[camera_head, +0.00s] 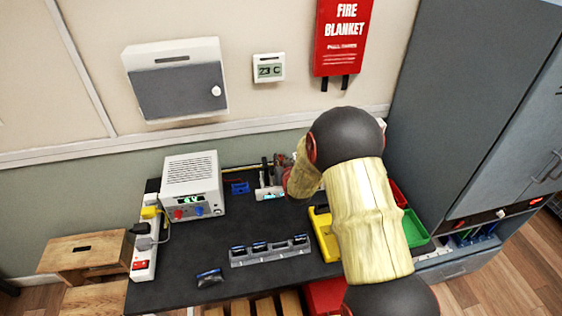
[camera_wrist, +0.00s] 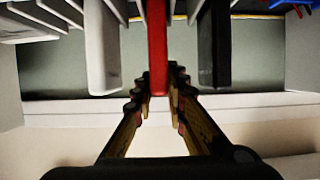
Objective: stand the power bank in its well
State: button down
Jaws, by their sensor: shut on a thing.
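My gripper (camera_wrist: 158,95) is shut on the end of an upright red slab (camera_wrist: 158,45) in the wrist view. The slab is between a pale slab (camera_wrist: 102,50) on the left and a black slab (camera_wrist: 214,45) on the right. Thin pale dividers stand around them. I cannot tell whether the red slab is the power bank, or whether its far end is in a well. In the head view my arm hides most of the gripper, beside a small white stand (camera_head: 269,192) on the dark bench. A dark grey rack (camera_head: 270,257) holds several dark items in front.
A dark packet (camera_head: 209,278) lies left of the rack. A power supply (camera_head: 193,185) and a power strip (camera_head: 144,250) are at the left. Yellow (camera_head: 325,236) and green (camera_head: 414,230) bins flank my arm. The bench between supply and rack is clear.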

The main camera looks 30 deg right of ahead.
jog(key=shift+f, duration=0.1)
jog(key=c, duration=1.8)
grip_release()
jog(key=shift+c, duration=0.2)
jog(key=shift+o, duration=0.6)
jog(key=shift+s, duration=0.1)
jog(key=v, duration=1.1)
jog(key=shift+s+a, duration=0.2)
jog(key=shift+s, duration=0.2)
